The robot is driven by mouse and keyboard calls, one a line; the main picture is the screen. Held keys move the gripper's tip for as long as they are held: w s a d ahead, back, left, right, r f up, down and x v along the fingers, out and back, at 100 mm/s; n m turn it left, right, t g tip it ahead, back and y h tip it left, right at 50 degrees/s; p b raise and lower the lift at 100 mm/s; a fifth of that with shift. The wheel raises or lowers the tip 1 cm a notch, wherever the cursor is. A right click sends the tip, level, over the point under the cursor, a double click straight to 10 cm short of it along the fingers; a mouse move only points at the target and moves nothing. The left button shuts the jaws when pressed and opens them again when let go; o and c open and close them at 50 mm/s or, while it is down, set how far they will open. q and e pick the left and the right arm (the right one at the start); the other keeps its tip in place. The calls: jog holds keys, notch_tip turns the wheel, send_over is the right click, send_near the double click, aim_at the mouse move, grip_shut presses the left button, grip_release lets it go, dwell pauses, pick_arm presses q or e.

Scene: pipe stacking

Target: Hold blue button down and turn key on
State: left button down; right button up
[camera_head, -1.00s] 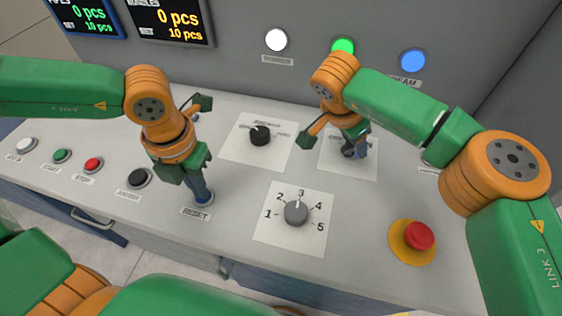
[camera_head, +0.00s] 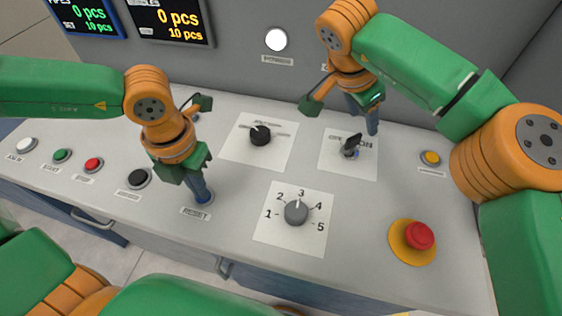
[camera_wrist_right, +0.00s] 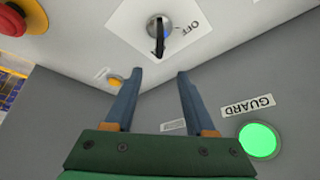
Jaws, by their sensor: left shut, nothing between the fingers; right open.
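The blue button (camera_head: 207,199) is above the RESET label at the front of the console. It is mostly hidden under my left gripper (camera_head: 203,192), which is shut, points straight down and appears to touch it. How far it is pressed cannot be told. The dark key (camera_head: 351,146) sits in a round switch on a white plate. In the right wrist view the key (camera_wrist_right: 159,42) is in front of the fingers, with an OFF label beside it. My right gripper (camera_head: 363,117) is open and empty, above and behind the key, apart from it.
A black selector knob (camera_head: 260,136) and a grey numbered dial (camera_head: 296,211) are on the console between the arms. A red emergency button (camera_head: 419,236) is at the right front, a yellow button (camera_head: 431,158) behind it. A lit green GUARD lamp (camera_wrist_right: 258,140) is on the back panel.

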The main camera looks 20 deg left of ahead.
pick_arm(q)
jog(key=shift+s+f, duration=0.25)
notch_tip(320, 180, up, 10)
jog(key=shift+w+r, duration=0.2)
jog(key=shift+w, duration=0.1)
dwell(0.4)
